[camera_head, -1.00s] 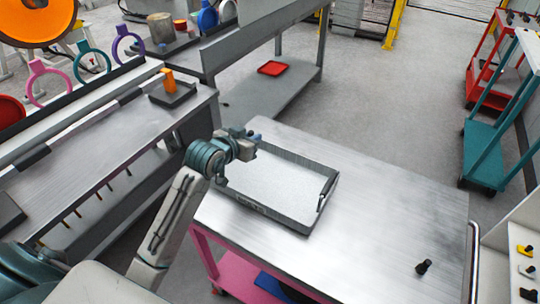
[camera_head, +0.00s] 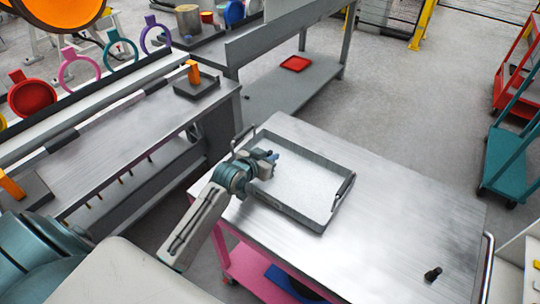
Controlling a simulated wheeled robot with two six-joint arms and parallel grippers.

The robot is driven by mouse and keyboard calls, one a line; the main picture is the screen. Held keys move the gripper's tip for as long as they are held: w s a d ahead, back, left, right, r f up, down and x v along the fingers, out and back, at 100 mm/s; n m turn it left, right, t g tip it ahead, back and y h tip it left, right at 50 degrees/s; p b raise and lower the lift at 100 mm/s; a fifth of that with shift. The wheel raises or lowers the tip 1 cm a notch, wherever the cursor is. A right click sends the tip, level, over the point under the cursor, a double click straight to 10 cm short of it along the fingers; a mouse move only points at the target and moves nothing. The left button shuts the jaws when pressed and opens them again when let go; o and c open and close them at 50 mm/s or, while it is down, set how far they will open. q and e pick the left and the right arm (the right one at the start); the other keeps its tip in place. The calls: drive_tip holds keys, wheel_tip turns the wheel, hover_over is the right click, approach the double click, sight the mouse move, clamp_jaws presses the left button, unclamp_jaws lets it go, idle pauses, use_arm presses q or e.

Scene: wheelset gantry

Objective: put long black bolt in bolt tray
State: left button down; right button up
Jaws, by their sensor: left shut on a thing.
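The bolt tray (camera_head: 316,214) is a shallow grey tray with dark handles, lying on a metal-topped cart. My left gripper (camera_head: 270,161) is over the tray's left part, pointing into it. It is shut on a small dark thing at its tips, too small and covered to tell whether it is the long black bolt. I cannot tell its height above the tray floor. A short-looking black bolt (camera_head: 433,274) lies on the cart top at the right, apart from the tray. My right gripper is not in view.
The cart top (camera_head: 400,215) is clear between tray and black bolt. A grey workbench (camera_head: 105,165) with colored rings stands at the left. A teal and red rack (camera_head: 510,160) stands at the right, with floor between.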

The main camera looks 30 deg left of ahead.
use_arm(q)
drive_tip(key=shift+f, duration=0.15)
drive_tip(key=c, duration=1.4)
unclamp_jaws()
drive_tip(key=shift+c, duration=0.2)
drive_tip(key=shift+r, duration=0.25)
drive_tip(key=b+v, duration=0.1)
drive_tip(key=v, duration=0.9)
drive_tip(key=shift+s+a+b, duration=0.15)
drive_tip(key=shift+s+b, duration=0.15)
drive_tip(key=shift+s+r, duration=0.3)
drive_tip(key=shift+s, duration=0.3)
